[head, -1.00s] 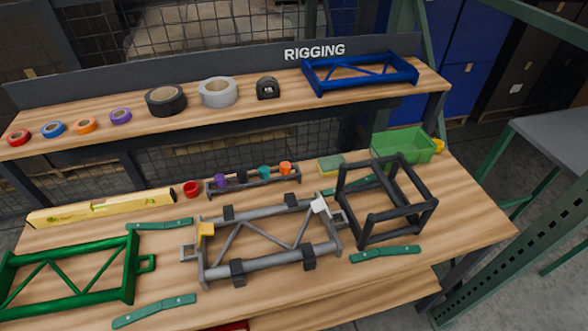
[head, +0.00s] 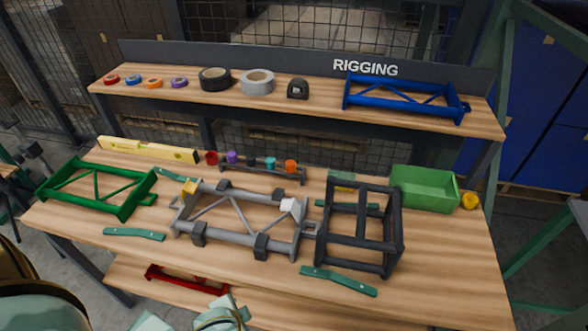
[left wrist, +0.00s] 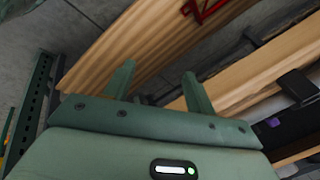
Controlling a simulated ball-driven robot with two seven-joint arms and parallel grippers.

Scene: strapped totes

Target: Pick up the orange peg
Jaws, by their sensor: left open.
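The orange peg (head: 291,167) stands upright in the dark peg rack (head: 262,174), at its right end, near the back of the bench top. A teal peg (head: 270,163), a black peg (head: 251,162) and a purple peg (head: 232,158) stand to its left in the rack. My left gripper (left wrist: 158,82) is open and empty in the left wrist view, with its two green fingers apart over the lower shelf's edge, away from the peg. Green parts of my own arm show at the bottom of the head view. I do not see my right gripper.
A grey frame (head: 209,237) with clamps lies in front of the rack. A black cube frame (head: 323,240) stands right of it, a green frame (head: 120,212) left. A green bin (head: 425,190) and yellow level (head: 147,149) lie farther back. The shelf above holds tape rolls.

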